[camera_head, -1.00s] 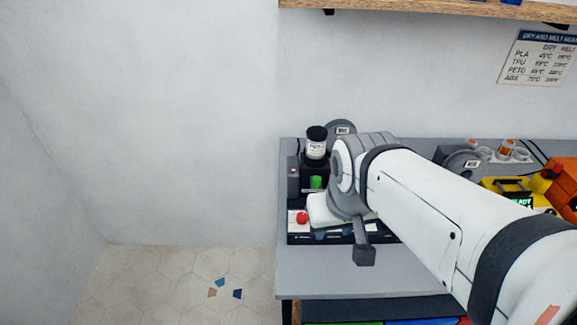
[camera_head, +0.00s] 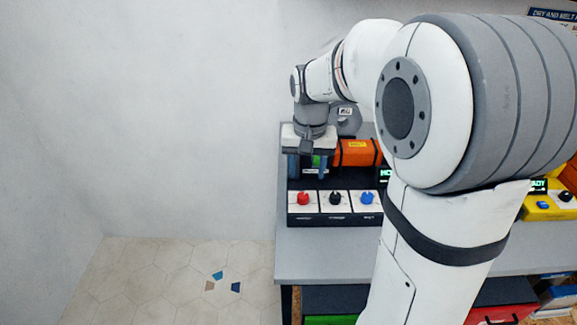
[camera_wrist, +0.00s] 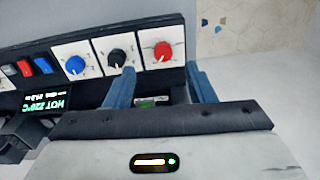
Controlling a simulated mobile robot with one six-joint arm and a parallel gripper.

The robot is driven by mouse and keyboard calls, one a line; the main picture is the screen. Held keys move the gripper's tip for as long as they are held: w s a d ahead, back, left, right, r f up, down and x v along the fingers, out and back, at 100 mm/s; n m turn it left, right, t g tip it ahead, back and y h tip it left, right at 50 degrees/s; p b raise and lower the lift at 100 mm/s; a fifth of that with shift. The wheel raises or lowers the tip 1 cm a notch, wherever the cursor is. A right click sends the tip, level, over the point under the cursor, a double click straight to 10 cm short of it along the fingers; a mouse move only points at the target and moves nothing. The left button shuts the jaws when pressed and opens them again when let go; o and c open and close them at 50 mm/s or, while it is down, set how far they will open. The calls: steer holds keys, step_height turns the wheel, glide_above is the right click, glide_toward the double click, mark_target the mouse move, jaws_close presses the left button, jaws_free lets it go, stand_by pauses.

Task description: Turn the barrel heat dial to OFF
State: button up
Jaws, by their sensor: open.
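A dark control panel holds three dials on white plates: red (camera_head: 303,199), black (camera_head: 336,198) and blue (camera_head: 367,198). In the wrist view the red dial (camera_wrist: 162,51), black dial (camera_wrist: 117,57) and blue dial (camera_wrist: 75,65) show white pointer marks. Their labels are too small to read, so I cannot tell which is barrel heat. My gripper (camera_head: 307,170) is open, fingers down, behind the red dial as seen from the head. In the wrist view my gripper (camera_wrist: 160,72) has its blue fingers apart, near the red dial's plate, with nothing seen gripped.
A display (camera_wrist: 44,103) beside the panel reads HOT 220°C. Switches (camera_wrist: 42,66) sit beside the blue dial. A yellow unit (camera_head: 548,206) is at far right. The bench front (camera_head: 325,262) is clear; floor lies left.

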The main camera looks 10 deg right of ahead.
mark_target(303, 195)
steer(key=shift+w+f, duration=1.1)
steer(key=shift+f, duration=0.1)
steer(key=shift+w+f, duration=0.1)
steer(key=shift+f, duration=0.25)
step_height(303, 195, down, 7)
steer(key=shift+f, duration=0.1)
steer(key=c, duration=1)
